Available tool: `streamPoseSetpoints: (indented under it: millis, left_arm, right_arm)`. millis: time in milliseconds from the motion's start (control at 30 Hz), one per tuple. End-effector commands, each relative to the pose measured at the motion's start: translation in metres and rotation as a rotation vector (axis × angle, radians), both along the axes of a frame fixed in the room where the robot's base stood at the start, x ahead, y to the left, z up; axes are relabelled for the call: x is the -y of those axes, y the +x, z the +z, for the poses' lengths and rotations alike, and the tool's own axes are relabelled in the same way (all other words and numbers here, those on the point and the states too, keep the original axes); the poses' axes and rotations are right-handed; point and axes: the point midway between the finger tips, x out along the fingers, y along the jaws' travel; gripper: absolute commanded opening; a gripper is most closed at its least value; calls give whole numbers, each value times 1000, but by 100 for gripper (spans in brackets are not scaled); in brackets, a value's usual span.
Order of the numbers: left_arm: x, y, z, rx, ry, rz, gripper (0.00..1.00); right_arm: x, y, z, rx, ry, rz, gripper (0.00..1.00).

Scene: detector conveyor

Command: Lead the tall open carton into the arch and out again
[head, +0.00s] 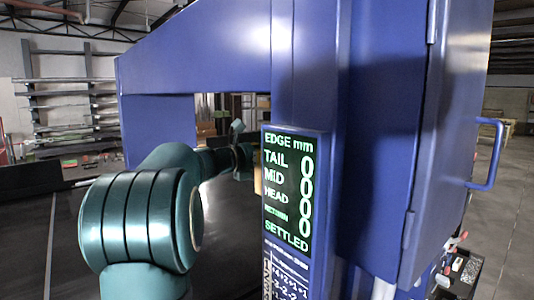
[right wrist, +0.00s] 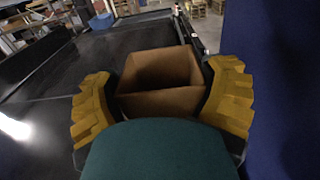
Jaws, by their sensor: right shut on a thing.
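The tall open carton (right wrist: 160,103) is brown, with its open top facing up in the right wrist view. My right gripper (right wrist: 163,86) has its yellow fingers on opposite sides of the carton and is shut on it. The blue arch (head: 215,50) fills much of the head view. In that view my green arm reaches into the opening, and the gripper end (head: 242,155) is partly hidden behind the display post. Only a thin brown sliver shows beside the post. A blue wall stands close on the right in the wrist view. My left gripper is not in view.
The dark conveyor belt (head: 60,240) is clear at left. A display (head: 294,192) on the post shows EDGE mm, TAIL, MID and HEAD with zeros, and SETTLED. A blue cabinet door with a handle (head: 488,155) is at right. Shelving (head: 70,100) stands far back.

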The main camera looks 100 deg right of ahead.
Motion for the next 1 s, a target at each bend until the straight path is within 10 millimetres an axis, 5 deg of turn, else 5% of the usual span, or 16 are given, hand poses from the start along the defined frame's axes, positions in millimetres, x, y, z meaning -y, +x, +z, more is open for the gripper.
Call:
streamPoseSetpoints:
  millis: [333, 1000]
  left_arm:
    - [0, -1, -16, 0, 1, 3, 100]
    - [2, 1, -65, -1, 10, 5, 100]
  right_arm:
    - [-11, 21, -2, 1, -2, 1, 34]
    - [-50, 97, -3, 2, -1, 2, 34]
